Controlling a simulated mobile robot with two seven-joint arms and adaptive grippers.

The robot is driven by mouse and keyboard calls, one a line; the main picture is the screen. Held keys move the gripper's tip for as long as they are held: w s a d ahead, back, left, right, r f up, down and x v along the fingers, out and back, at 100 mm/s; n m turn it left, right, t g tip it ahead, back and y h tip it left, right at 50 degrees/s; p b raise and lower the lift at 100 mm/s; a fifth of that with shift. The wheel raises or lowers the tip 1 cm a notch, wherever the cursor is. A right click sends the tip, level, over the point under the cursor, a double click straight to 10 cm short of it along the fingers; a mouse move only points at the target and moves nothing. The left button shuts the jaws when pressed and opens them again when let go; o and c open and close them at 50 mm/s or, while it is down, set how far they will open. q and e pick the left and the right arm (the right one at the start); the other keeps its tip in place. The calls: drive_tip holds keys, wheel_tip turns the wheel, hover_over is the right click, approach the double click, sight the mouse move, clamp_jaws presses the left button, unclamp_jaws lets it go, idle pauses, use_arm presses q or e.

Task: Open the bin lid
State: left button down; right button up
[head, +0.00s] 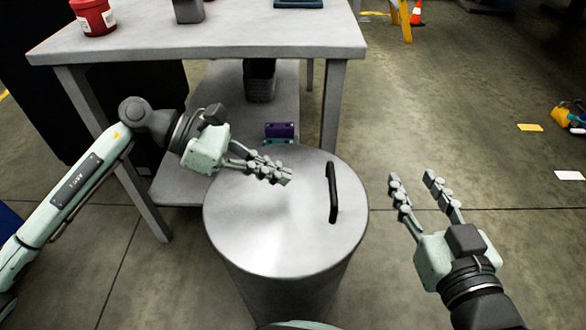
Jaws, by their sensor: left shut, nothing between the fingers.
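The bin (295,295) is a grey metal cylinder standing on the floor in front of the table. Its round lid (270,235) lies flat on top, with a black bar handle (333,192) on its right part. My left gripper (288,178) is over the back left of the lid, left of the handle and apart from it. Its fingers are shut with nothing between them and point right. My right gripper (411,180) is right of the bin, above the floor. Its fingers are spread apart and empty, pointing away from me.
A grey table (200,38) with a lower shelf (190,184) stands behind the bin. A red container (95,17) and a grey one (188,10) stand on its top. Dark stacked trays (259,82) and a purple item (279,130) are underneath.

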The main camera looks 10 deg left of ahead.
sight(316, 199)
use_arm(q)
drive_tip(key=x, duration=0.8)
drive_tip(key=shift+d, duration=0.3)
use_arm(e)
drive_tip(key=shift+d+f, duration=0.15)
drive_tip(key=shift+f, duration=0.15)
drive_tip(key=shift+r, duration=0.1)
